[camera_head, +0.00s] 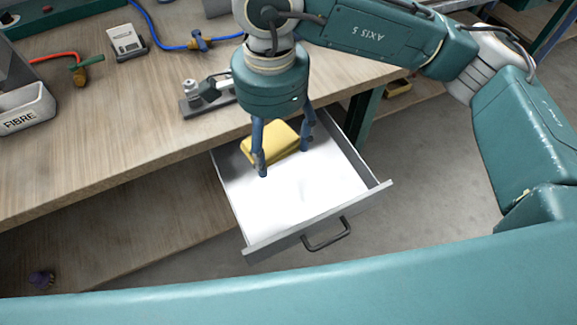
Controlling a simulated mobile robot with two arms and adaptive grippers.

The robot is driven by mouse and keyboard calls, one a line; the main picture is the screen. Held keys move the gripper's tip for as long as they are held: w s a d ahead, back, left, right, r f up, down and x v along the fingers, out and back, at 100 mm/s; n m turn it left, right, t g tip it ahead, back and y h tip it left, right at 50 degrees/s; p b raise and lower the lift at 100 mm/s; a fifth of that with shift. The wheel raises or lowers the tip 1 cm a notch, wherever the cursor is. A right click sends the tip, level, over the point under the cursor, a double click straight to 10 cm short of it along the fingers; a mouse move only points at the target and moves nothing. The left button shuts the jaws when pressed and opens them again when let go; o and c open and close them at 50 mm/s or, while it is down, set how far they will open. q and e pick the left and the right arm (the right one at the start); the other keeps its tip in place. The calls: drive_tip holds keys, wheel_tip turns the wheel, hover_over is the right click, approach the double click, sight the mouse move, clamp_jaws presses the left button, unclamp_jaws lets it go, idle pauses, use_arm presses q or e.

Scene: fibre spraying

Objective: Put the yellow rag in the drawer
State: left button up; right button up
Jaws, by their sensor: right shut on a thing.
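The yellow rag (272,142) is a folded, flat bundle over the back part of the open drawer. My right gripper (284,163) points down over the drawer, with the rag held between its blue fingers. The drawer (285,203) is pulled out from under the workbench, with a white inside floor and a dark handle on its front. I cannot tell whether the rag touches the drawer floor. My left gripper is not in view.
The wooden workbench (130,130) holds a white FIBRE bin (25,108), a grey-green tool (207,92), a white device (126,41), and blue and red hoses. The drawer's front half is empty. A lower shelf (150,235) lies below.

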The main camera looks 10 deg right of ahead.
sight(268, 202)
drive_tip(key=shift+s+a+r+m, duration=0.1)
drive_tip(key=shift+a+m, duration=0.3)
drive_tip(key=shift+a, duration=0.25)
drive_tip(key=shift+s+a+r+m, duration=0.1)
drive_tip(key=shift+a+m, duration=0.3)
drive_tip(key=shift+a, duration=0.2)
drive_tip(key=shift+s+a+f, duration=0.1)
drive_tip(key=shift+a+f, duration=0.05)
drive_tip(key=shift+f, duration=0.2)
wheel_tip(268, 202, down, 19)
drive_tip(key=p, duration=0.2)
drive_tip(key=shift+f+p, duration=0.1)
drive_tip(key=shift+p, duration=0.3)
drive_tip(key=shift+f, duration=0.1)
drive_tip(key=o, duration=1.1)
drive_tip(key=shift+o, duration=0.2)
